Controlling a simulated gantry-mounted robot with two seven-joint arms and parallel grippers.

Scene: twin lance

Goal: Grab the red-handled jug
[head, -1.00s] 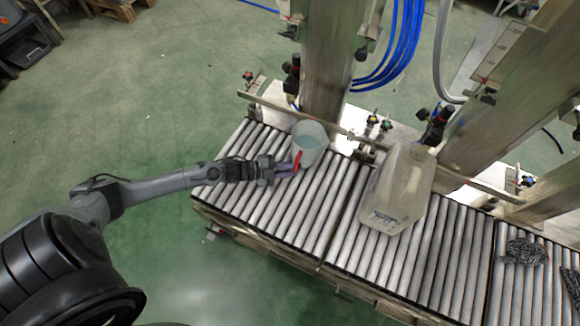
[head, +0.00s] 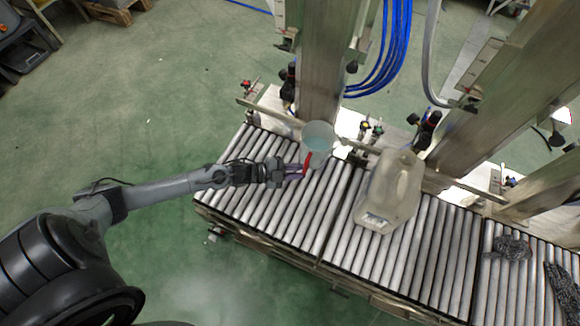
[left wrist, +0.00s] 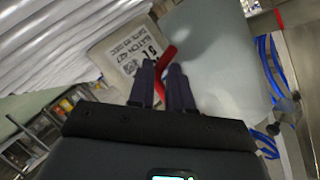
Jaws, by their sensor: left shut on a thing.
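The red-handled jug (head: 318,137) is pale and translucent, at the far side of the roller conveyor beside a metal post. Its red handle (head: 308,162) faces my left gripper (head: 296,171), which is shut on it. In the left wrist view the two dark fingers (left wrist: 163,88) close around the red handle (left wrist: 168,55), with the jug body (left wrist: 222,60) to the right. Whether the jug touches the rollers is hard to tell. My right gripper does not show.
A large cloudy canister (head: 390,190) stands on the conveyor (head: 270,208), right of the jug. Metal posts (head: 322,65), blue hoses (head: 390,55) and valves line the back. Dark mesh-like items (head: 512,247) lie at the far right. Rollers left of the canister are largely clear.

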